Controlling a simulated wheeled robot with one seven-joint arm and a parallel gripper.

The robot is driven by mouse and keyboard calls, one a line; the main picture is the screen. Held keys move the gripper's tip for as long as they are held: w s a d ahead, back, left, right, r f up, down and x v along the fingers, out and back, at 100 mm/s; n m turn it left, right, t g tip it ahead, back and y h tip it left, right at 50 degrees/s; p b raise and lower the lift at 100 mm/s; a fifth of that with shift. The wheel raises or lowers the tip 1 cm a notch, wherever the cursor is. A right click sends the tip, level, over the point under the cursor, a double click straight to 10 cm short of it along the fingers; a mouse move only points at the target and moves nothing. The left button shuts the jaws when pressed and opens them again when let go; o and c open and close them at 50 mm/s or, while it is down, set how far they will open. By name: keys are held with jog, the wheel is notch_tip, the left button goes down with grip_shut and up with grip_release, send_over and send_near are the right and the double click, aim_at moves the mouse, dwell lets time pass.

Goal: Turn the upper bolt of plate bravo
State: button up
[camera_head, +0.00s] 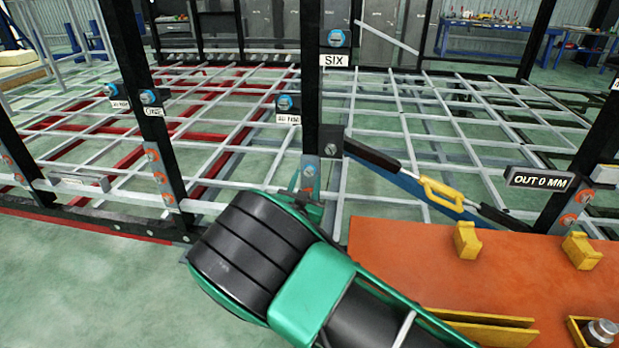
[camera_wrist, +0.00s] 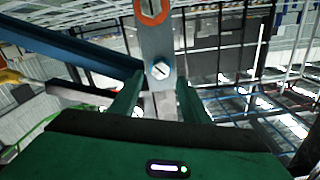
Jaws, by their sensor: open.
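A grey plate (camera_head: 310,184) is on the middle black post, with a blue-ringed bolt (camera_head: 309,170) on its upper part. In the wrist view the grey plate (camera_wrist: 155,40) carries a bolt with a slotted face and blue ring (camera_wrist: 161,70), and an orange ring (camera_wrist: 151,10) shows at the top edge. My gripper (camera_head: 309,203) is just below the blue-ringed bolt in the head view. In the wrist view my open gripper (camera_wrist: 159,90) has its green fingers apart, below and either side of that bolt. I cannot tell whether they touch it. No readable label names plate bravo.
A sign (camera_head: 540,179) reads OUT 0 MM. An orange bench top (camera_head: 400,255) with yellow blocks lies at the lower right. Other posts carry orange-ringed bolts (camera_head: 160,177).

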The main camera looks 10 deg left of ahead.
aim_at(309, 172)
jog(key=shift+w+a, duration=0.1)
jog(key=shift+w, duration=1.25)
jog(key=shift+c, duration=0.3)
jog(key=c, duration=1)
jog(key=shift+n, duration=0.4)
